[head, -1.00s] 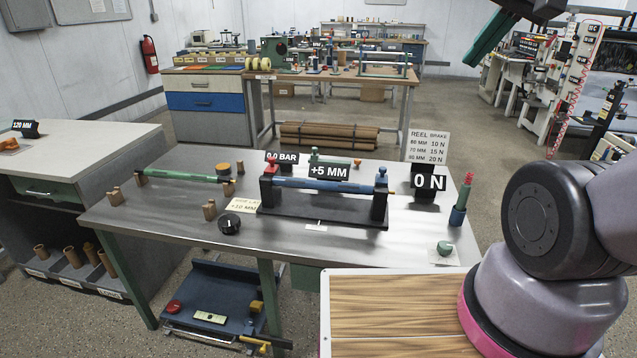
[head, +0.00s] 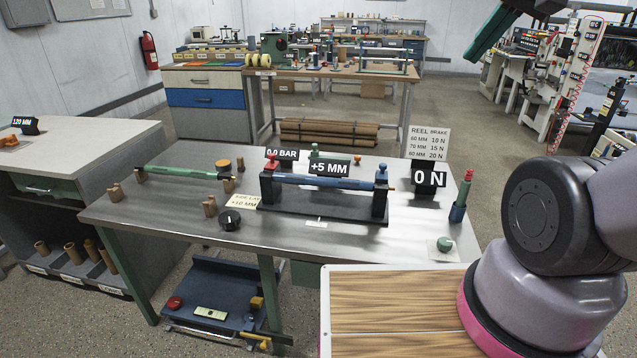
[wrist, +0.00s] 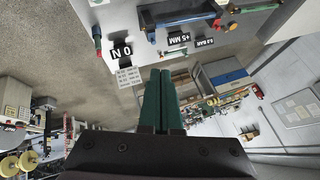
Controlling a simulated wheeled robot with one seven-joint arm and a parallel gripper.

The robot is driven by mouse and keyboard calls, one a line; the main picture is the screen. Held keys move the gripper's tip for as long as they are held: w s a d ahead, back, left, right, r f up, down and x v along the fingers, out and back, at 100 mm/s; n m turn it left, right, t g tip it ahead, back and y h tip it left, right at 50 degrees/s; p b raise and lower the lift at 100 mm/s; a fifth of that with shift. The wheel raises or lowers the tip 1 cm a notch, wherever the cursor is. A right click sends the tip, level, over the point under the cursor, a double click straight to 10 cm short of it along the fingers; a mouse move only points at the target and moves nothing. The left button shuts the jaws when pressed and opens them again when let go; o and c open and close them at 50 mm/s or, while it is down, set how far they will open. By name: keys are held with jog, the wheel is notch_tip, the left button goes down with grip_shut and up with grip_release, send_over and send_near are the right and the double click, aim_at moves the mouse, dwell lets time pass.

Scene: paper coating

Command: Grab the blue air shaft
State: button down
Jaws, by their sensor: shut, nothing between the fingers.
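The blue air shaft (head: 325,183) lies level across a black two-post stand (head: 320,213) on the grey metal workbench. It also shows at the top of the wrist view (wrist: 184,16), where the picture is upside down. My gripper (wrist: 160,73) shows its green fingers pressed together with nothing between them. In the head view my gripper (head: 474,58) is at the top right edge, raised high and well apart from the shaft.
A green shaft (head: 182,173) lies left on the bench. Signs stand behind the stand, with a "0 N" display (head: 430,178) at its right. A red-topped post (head: 461,198) and green knob (head: 444,244) sit at the bench's right. Bare bench lies in front of the stand.

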jog(key=c, duration=1.2)
grip_release()
jog(key=shift+c, duration=0.2)
jog(key=o, duration=0.5)
jog(key=shift+w, duration=0.3)
jog(key=o, duration=0.4)
jog(key=shift+w+d+f+n, duration=0.1)
jog(key=shift+w+f+n, duration=0.15)
jog(key=shift+w, duration=0.25)
jog(key=shift+w+d+f+n, duration=0.1)
jog(key=shift+w+n, duration=0.15)
jog(key=shift+w, duration=0.25)
jog(key=w+a+f+n+t, duration=0.1)
jog(key=w+f+n, duration=0.6)
jog(key=w, duration=0.5)
jog(key=w+a+f+n+t, duration=0.1)
jog(key=w+f+n, duration=0.4)
jog(key=w+f, duration=0.55)
jog(key=n+t+y, duration=0.1)
jog(key=n+y, duration=0.6)
jog(key=n, duration=0.5)
send_near(326, 182)
jog(key=x, duration=1)
jog(key=shift+w+a+f, duration=0.15)
jog(key=shift+w+f, duration=0.05)
jog(key=shift+w, duration=0.05)
